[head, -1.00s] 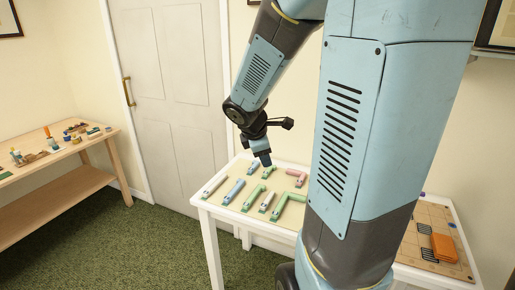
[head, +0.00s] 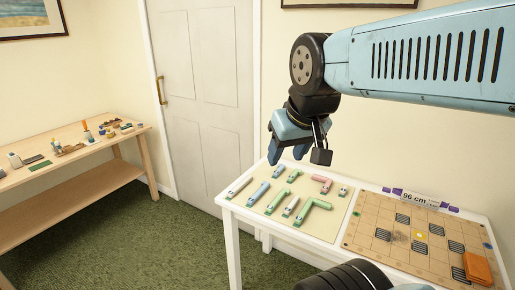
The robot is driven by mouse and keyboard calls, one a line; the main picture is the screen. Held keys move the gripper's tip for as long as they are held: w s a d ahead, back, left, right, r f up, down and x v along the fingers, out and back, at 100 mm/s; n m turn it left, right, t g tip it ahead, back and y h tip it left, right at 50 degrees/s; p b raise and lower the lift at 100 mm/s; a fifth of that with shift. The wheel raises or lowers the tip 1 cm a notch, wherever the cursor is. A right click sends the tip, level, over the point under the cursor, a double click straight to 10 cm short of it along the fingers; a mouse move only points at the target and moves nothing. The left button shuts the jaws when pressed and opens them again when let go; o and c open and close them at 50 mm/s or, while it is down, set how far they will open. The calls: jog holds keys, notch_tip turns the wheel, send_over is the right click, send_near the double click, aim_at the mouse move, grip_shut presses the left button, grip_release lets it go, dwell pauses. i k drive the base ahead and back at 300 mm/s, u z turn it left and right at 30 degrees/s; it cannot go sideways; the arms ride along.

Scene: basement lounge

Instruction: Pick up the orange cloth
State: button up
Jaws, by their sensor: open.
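The orange cloth (head: 478,268) is a small folded block of orange on the right part of the white table (head: 233,238). It lies at the lower right corner of a tan gridded board (head: 362,237). My gripper (head: 288,151) hangs above the left part of the table, fingers pointing down and apart, with nothing between them. It is well to the left of the cloth and higher than it.
A pale mat with several green, blue, pink and white pieces (head: 315,210) lies on the table's left half. A block marked "96 cm" (head: 420,199) stands behind the board. A wooden bench (head: 95,188) with small items stands at the left, beside a closed door (head: 205,90).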

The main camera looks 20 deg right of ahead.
aim_at(477, 269)
jog(key=u, duration=1.2)
jog(key=i, duration=0.1)
jog(key=z, duration=2.9)
jog(key=k, duration=1.15)
jog(key=z, duration=0.55)
jog(key=i, duration=1)
